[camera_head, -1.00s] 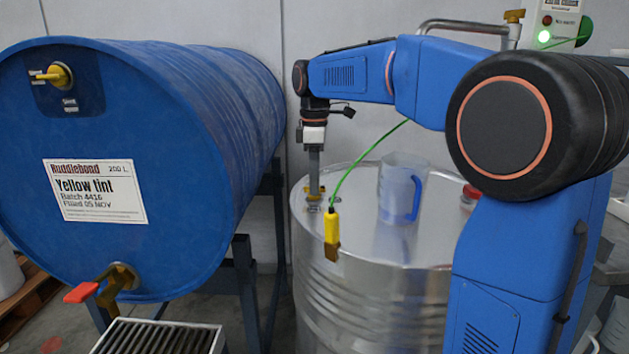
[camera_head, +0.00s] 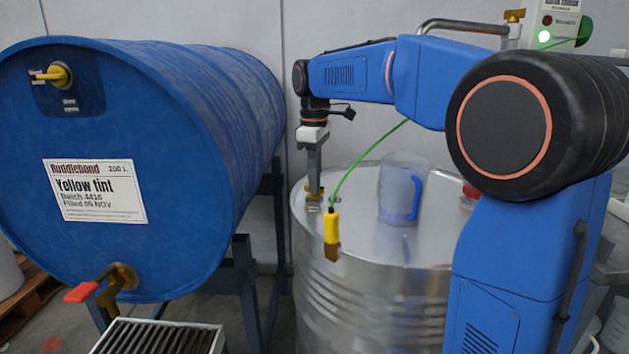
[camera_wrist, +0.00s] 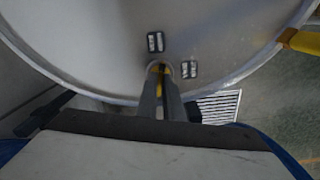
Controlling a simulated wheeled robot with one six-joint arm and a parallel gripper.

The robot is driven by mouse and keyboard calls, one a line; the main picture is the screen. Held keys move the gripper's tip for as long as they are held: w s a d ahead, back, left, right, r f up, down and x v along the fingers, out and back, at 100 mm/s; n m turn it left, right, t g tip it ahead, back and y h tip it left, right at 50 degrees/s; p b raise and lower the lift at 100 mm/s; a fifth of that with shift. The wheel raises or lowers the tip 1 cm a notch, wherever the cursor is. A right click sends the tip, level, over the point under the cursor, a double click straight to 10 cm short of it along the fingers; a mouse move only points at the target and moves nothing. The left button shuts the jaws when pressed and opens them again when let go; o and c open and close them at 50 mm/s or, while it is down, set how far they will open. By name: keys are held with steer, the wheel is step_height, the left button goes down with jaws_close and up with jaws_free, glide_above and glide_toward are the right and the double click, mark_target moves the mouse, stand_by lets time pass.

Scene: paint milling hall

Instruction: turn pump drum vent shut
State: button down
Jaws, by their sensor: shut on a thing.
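The steel pump drum (camera_head: 372,285) stands upright in the middle of the head view. Its vent (camera_head: 309,194) is a small yellow fitting on the lid near the left rim. My gripper (camera_head: 314,190) points straight down and is shut on the yellow vent handle. In the wrist view my gripper (camera_wrist: 162,90) has its two fingers close together over the vent (camera_wrist: 161,70), and they hide most of the handle. Two small dark label plates lie beside the vent on the lid, one (camera_wrist: 155,42) above it and one (camera_wrist: 189,69) to its right; their text is unreadable.
A clear jug with a blue handle (camera_head: 401,190) stands on the lid. A yellow clamp (camera_head: 332,228) on a green cable grips the rim. A blue Yellow tint drum (camera_head: 180,130) lies on a stand at left, with its own yellow vent (camera_head: 58,75) and red-handled tap (camera_head: 82,292).

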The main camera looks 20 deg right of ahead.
steer(key=m, duration=1.1)
steer(key=shift+m, duration=1.9)
steer(key=c, duration=1.9)
jaws_free()
steer(key=shift+r, duration=0.1)
step_height(320, 180, up, 17)
steer(key=shift+r, duration=0.15)
